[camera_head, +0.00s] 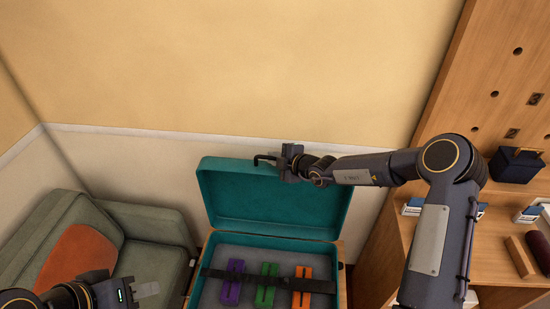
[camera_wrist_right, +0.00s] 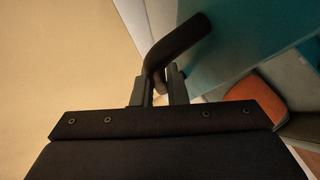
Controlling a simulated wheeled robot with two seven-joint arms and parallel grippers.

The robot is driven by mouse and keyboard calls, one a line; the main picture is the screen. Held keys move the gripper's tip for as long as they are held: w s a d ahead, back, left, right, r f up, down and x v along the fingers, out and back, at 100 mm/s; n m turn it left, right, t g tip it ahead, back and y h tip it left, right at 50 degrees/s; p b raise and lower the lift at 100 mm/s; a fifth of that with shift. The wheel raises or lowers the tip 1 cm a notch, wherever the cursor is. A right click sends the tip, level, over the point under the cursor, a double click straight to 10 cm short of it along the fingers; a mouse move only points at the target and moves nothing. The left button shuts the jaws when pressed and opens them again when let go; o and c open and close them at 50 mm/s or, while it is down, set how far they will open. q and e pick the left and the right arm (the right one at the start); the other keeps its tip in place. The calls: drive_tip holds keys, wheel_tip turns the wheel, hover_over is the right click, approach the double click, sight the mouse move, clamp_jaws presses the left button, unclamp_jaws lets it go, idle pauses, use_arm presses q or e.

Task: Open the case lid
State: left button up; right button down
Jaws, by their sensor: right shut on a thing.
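The teal case stands in the middle of the head view with its lid (camera_head: 262,200) raised and its inside showing. The lid leans up near the wall. My right gripper (camera_head: 276,161) is at the lid's top edge, shut on the dark handle (camera_head: 262,158). In the right wrist view the curved black handle (camera_wrist_right: 182,38) sits between the fingers of the gripper (camera_wrist_right: 160,88), with the teal lid (camera_wrist_right: 240,45) beside it. The case's grey tray (camera_head: 262,252) is uncovered. My left gripper (camera_head: 145,290) is low at the left, apart from the case; its jaw opening is unclear.
Purple (camera_head: 233,283), green (camera_head: 268,286) and orange (camera_head: 302,287) pieces lie in the tray under a dark strap (camera_head: 262,280). A grey-green armchair (camera_head: 150,235) with an orange cushion (camera_head: 78,258) stands left. A wooden shelf unit (camera_head: 495,250) stands right. The wall is close behind.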

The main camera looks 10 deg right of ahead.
drive_tip(key=shift+f, duration=0.1)
drive_tip(key=c, duration=1.5)
unclamp_jaws()
drive_tip(key=shift+o, duration=0.2)
drive_tip(key=b+v, duration=0.1)
drive_tip(key=v, duration=0.7)
